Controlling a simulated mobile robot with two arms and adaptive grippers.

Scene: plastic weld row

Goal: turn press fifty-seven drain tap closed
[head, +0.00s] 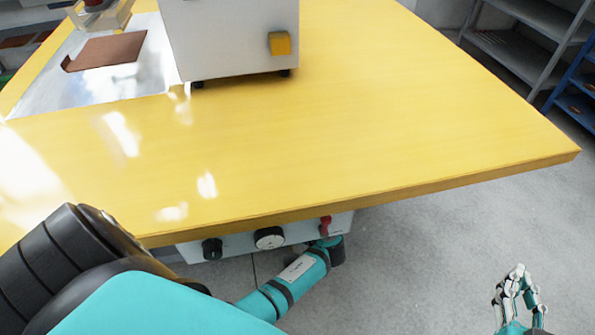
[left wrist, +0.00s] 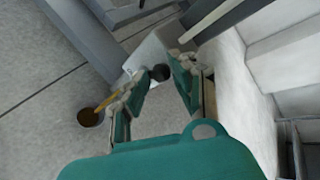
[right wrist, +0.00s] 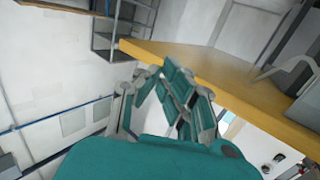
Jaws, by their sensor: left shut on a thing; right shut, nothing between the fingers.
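My left arm reaches down below the table's front edge in the head view, and its fingers are hidden there. In the left wrist view my left gripper (left wrist: 158,75) has its fingers around a dark round part (left wrist: 160,72) in front of a pale grey block (left wrist: 146,54). I cannot tell whether this part is the drain tap's handle. A red handle (head: 325,226) on the panel under the table shows right beside my left wrist. My right gripper (head: 518,283) is shut and empty, off to the right over the floor; it also shows in the right wrist view (right wrist: 155,78).
The yellow table (head: 400,110) overhangs a panel with a black knob (head: 212,249) and a round gauge (head: 270,238). A small cup-like container (left wrist: 90,117) stands on the floor, with a thin orange rod near its rim. Open floor (head: 430,240) lies at right.

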